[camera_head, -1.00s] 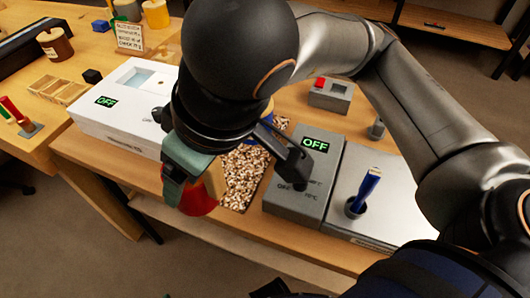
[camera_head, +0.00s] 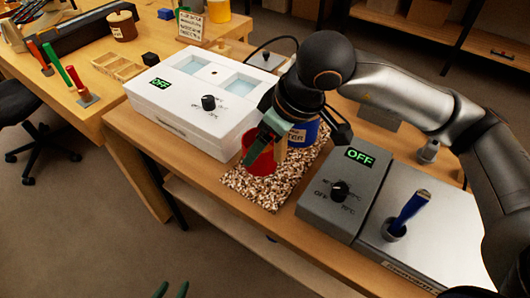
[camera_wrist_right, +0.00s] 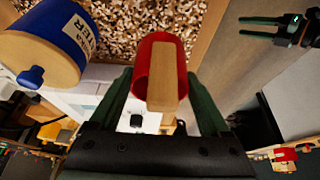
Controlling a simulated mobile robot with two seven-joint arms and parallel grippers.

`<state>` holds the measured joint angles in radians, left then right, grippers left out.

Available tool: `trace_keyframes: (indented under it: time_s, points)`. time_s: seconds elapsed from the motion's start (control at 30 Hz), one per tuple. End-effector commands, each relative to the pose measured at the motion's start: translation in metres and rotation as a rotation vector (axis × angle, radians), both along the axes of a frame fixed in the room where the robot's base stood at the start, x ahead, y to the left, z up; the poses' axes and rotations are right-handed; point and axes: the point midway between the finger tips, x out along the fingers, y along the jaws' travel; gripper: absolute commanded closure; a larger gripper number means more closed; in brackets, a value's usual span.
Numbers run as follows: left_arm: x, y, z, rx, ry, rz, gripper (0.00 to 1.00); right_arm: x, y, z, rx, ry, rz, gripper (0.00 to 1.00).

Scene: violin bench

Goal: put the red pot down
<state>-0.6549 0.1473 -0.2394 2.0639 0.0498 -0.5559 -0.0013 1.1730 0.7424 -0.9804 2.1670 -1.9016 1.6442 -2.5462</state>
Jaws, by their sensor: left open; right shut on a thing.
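The red pot (camera_head: 259,161) is in my right gripper (camera_head: 272,146), over the speckled mat (camera_head: 254,190) in the head view. In the right wrist view the red pot (camera_wrist_right: 143,76) and its tan wooden handle (camera_wrist_right: 166,88) lie between the green fingers, which are shut on it. I cannot tell whether the pot's base touches the mat. My left gripper (camera_head: 171,290) shows only its fingertips at the bottom edge, apart and empty. It also shows in the right wrist view (camera_wrist_right: 294,27), upper right.
A blue labelled container (camera_head: 311,131) stands close beside the pot, partly hidden by my right gripper. A white box reading OFF (camera_head: 168,118) is left of the mat. A grey control box (camera_head: 331,207) and a blue-handled tool (camera_head: 411,207) are to the right.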

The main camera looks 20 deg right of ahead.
Motion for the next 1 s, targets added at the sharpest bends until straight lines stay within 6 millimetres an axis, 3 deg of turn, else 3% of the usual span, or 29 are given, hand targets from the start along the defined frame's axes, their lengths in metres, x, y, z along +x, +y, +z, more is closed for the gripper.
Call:
trace_keyframes:
  time_s: [0.27, 0.7, 0.73, 0.9, 1.0]
  points:
    - [-0.001, 0.001, -0.003, 0.001, 0.002, 0.001, 0.5, 0.005, -0.004, -0.036, -0.001, 0.002, -0.001, 0.79]
    - [-0.001, 0.002, -0.01, 0.003, 0.005, 0.001, 0.5, 0.006, -0.004, -0.044, -0.001, -0.002, -0.001, 0.79]
    - [-0.002, 0.002, -0.01, 0.004, 0.005, 0.002, 0.5, 0.006, -0.004, -0.043, -0.001, -0.001, 0.0, 0.18]
    - [-0.002, 0.002, -0.008, 0.004, 0.007, 0.002, 0.5, 0.006, -0.004, -0.042, 0.0, 0.0, -0.001, 0.0]
    - [-0.003, 0.002, -0.008, 0.004, 0.007, 0.002, 0.5, 0.006, -0.004, -0.042, 0.0, 0.0, -0.001, 0.0]
